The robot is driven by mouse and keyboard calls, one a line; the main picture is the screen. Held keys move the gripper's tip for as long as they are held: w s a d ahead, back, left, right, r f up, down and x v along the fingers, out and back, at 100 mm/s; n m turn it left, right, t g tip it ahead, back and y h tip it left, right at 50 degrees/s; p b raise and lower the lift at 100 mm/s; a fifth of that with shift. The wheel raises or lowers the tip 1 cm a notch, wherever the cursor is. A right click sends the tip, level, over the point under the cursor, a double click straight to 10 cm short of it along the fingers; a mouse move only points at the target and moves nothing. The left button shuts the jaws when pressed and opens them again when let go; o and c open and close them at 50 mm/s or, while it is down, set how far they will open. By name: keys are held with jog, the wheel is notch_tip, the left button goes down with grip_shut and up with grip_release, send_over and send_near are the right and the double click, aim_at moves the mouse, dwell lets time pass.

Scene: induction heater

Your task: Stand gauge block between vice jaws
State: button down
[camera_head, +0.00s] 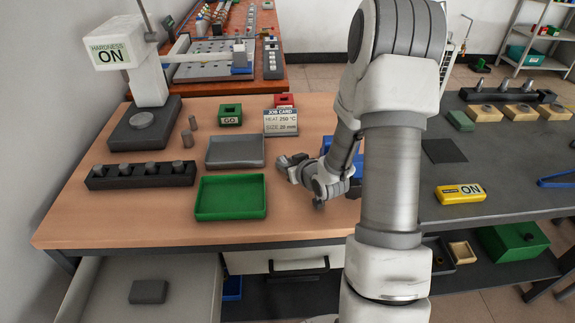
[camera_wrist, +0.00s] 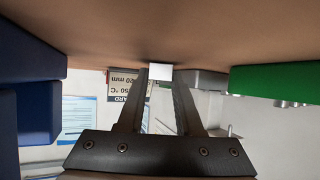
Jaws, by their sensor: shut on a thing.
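The gauge block (camera_wrist: 160,75) is a small bright silver block between my fingertips in the wrist view. My gripper (camera_wrist: 160,82) is shut on it, low over the wooden bench; I cannot tell whether the block touches the bench. A blue body that looks like the vice (camera_head: 328,146) stands just right of my gripper, mostly hidden behind my arm. Blue parts (camera_wrist: 32,52) fill the left of the wrist view; the gap between jaws is not visible.
A green tray (camera_head: 231,213) and a grey tray (camera_head: 235,164) lie left of my gripper. The job card (camera_head: 281,129) stands behind it, reading 250 °C and 20 mm. A dark rack (camera_head: 140,183) and the hardness tester (camera_head: 145,138) are farther left. The bench front is clear.

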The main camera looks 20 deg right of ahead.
jog(key=shift+f, duration=0.15)
jog(key=c, duration=0.6)
grip_release()
